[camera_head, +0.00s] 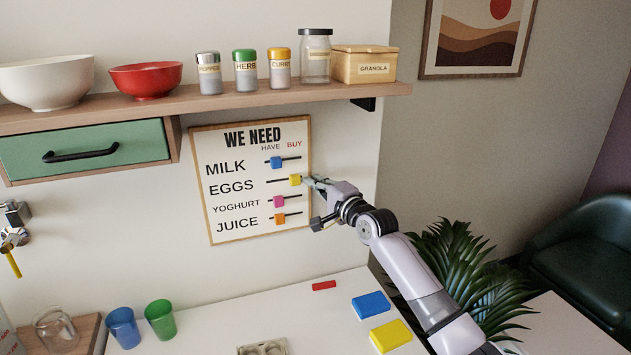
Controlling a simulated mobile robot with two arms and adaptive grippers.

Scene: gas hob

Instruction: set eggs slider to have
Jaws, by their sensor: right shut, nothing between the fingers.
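The "WE NEED" board (225,220) hangs on the wall under the shelf, with HAVE marked on the left and BUY on the right. The eggs slider is a yellow block (295,180) at the right, BUY end of its track. The milk slider is blue (276,162), the yoghurt slider pink (279,201) and the juice slider orange (280,218); these sit nearer the middle or left of their tracks. My right gripper (311,182) is shut and empty, its tips just right of the yellow block. I cannot tell whether they touch it. My left gripper is not in view.
A wooden shelf (220,102) above the board holds bowls, jars and a granola box. On the counter below are blue (123,328) and green (161,319) cups, coloured blocks and a tray. A plant (455,265) stands beside my right arm.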

